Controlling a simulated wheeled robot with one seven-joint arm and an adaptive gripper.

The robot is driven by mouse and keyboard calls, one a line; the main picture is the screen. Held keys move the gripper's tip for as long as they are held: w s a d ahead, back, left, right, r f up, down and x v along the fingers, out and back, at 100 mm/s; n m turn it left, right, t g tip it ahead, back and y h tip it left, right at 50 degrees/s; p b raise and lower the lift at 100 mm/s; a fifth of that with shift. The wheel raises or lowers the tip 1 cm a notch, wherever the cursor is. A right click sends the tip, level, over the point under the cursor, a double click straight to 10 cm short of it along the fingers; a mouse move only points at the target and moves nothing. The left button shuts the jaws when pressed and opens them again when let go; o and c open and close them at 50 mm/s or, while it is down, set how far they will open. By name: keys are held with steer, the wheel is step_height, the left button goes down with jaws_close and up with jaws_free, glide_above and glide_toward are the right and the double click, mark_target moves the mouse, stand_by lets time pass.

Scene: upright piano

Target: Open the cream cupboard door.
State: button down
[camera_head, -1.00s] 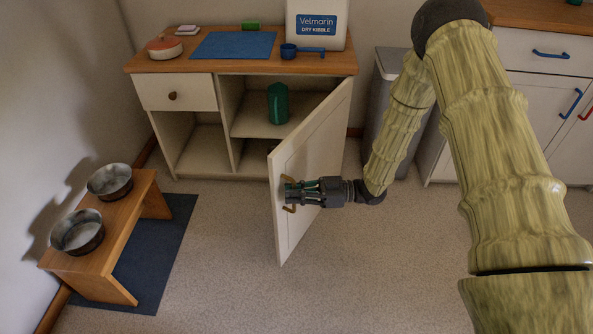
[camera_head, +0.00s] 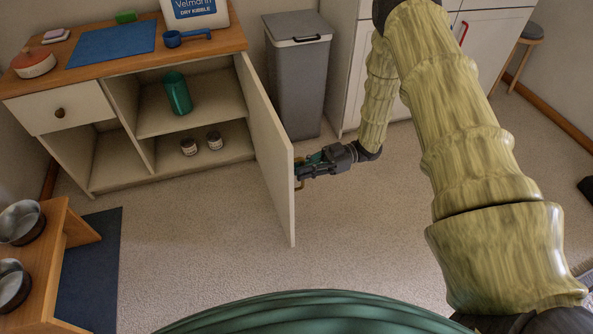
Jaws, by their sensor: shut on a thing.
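The cream cupboard door (camera_head: 270,152) stands swung wide open, hinged at the right side of the cupboard (camera_head: 118,107). I see it nearly edge-on, with its free edge towards me. My gripper (camera_head: 303,172) is at the outer face of the door, near its free edge, shut on the brass handle (camera_head: 299,185). The door partly hides the handle and my fingertips. Inside the cupboard, a green canister (camera_head: 177,93) stands on the shelf, and two small jars (camera_head: 189,147) (camera_head: 214,140) stand at the bottom.
A grey bin (camera_head: 298,85) stands right of the cupboard, behind the door. A wooden bowl stand (camera_head: 60,236) with metal bowls is at the left, on a dark blue mat (camera_head: 92,285). The carpet (camera_head: 200,225) in front of the cupboard is clear.

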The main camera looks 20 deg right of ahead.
steer(key=shift+w+d+r, duration=0.1)
steer(key=shift+w, duration=0.05)
steer(key=c, duration=1.8)
jaws_free()
steer(key=shift+d, duration=0.1)
steer(key=d, duration=0.4)
steer(key=w+d, duration=0.1)
steer(key=d, duration=0.6)
steer(key=shift+w+d, duration=0.2)
steer(key=shift+d, duration=0.15)
